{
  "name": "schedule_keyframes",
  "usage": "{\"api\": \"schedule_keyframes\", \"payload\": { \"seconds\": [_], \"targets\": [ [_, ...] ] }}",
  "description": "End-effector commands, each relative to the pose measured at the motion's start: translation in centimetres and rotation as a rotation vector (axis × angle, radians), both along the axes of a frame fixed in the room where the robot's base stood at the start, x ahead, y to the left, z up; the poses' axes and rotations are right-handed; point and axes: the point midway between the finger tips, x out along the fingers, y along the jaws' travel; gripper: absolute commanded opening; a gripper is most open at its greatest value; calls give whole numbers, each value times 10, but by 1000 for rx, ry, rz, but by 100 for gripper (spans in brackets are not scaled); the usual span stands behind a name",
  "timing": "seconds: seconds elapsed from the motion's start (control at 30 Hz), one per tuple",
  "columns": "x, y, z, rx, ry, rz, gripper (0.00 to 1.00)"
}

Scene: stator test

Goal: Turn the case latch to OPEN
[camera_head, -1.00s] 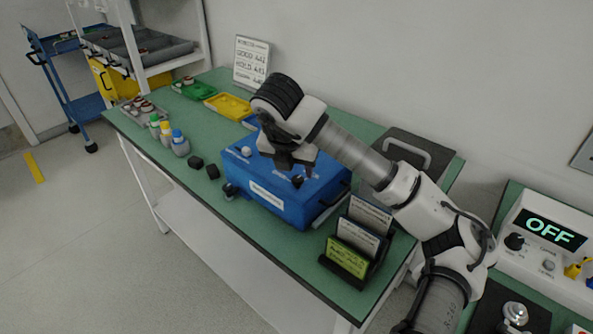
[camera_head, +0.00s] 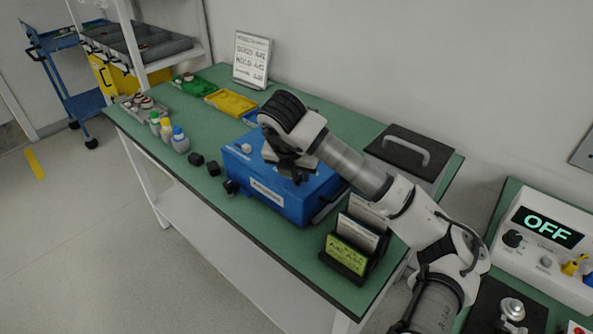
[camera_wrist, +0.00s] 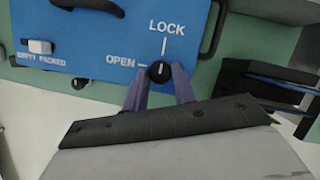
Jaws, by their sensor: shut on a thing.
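The blue case (camera_head: 262,184) sits on the green bench, and its top face fills the upper part of the wrist view (camera_wrist: 100,45). The case latch is a round black knob (camera_wrist: 159,73) beside the white words LOCK and OPEN. Its small pale mark looks about upright, toward LOCK, not toward OPEN at the left. My gripper (camera_wrist: 160,78) has its purple fingers on either side of the knob, shut on it. In the head view, my gripper (camera_head: 297,178) is down at the case top and hides the knob.
A card rack (camera_head: 345,255) stands right of the case. A dark-lidded box with a handle (camera_head: 410,150) is behind it. Small black blocks (camera_head: 205,165) and several bottles (camera_head: 170,135) are at the left. A yellow tray (camera_head: 231,102) lies farther back.

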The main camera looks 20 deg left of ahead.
Motion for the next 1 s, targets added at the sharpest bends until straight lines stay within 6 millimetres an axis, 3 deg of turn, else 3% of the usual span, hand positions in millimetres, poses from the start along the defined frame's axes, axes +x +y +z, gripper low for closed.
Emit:
{"api": "schedule_keyframes", "payload": {
  "seconds": [0.47, 1.0],
  "targets": [
    [1, -2, -5, 0, -4, 136, 4],
    [3, -6, -4, 0, -2, 627, 4]
  ]
}}
